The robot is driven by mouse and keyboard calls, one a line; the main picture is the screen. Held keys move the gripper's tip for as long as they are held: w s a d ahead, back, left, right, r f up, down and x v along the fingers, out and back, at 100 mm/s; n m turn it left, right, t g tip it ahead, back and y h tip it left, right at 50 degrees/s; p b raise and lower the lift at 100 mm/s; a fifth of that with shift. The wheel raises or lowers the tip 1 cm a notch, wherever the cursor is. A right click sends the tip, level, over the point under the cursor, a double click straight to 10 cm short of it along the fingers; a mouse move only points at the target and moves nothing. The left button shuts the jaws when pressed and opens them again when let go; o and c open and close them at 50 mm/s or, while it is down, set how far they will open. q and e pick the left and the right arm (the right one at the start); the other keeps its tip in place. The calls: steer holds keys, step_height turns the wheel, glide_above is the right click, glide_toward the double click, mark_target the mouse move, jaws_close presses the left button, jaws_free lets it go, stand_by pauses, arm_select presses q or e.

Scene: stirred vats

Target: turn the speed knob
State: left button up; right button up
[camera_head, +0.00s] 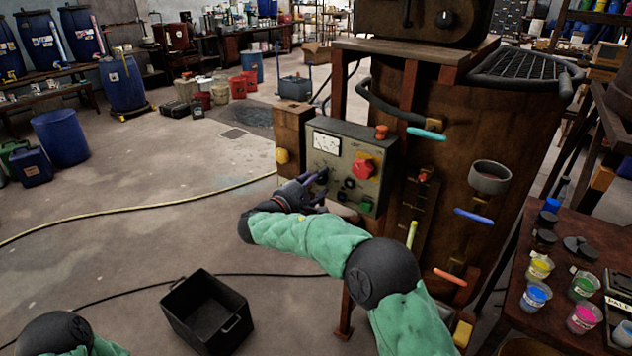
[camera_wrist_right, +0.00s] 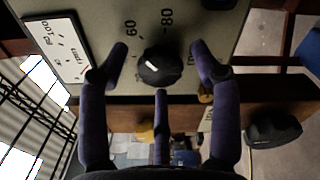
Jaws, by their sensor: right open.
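The grey control panel (camera_head: 350,143) is on the front of the brown vat stand. The black speed knob (camera_wrist_right: 162,66) shows clearly in the right wrist view, with the printed numbers 60 and 80 above it. My right gripper (camera_head: 314,188) is at the panel's lower left in the head view and partly hides the knob there. In the right wrist view its purple fingers (camera_wrist_right: 159,58) are spread open, one to each side of the knob and a third below. Gaps show between the side fingers and the knob. My left gripper is out of view.
A red knob (camera_head: 364,167), a white meter (camera_head: 327,143) and a green button (camera_head: 366,206) are on the same panel. A black bin (camera_head: 207,315) stands on the floor. A table with paint cups (camera_head: 535,296) is at right. Open floor lies left.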

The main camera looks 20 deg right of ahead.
steer(key=v, duration=1.2)
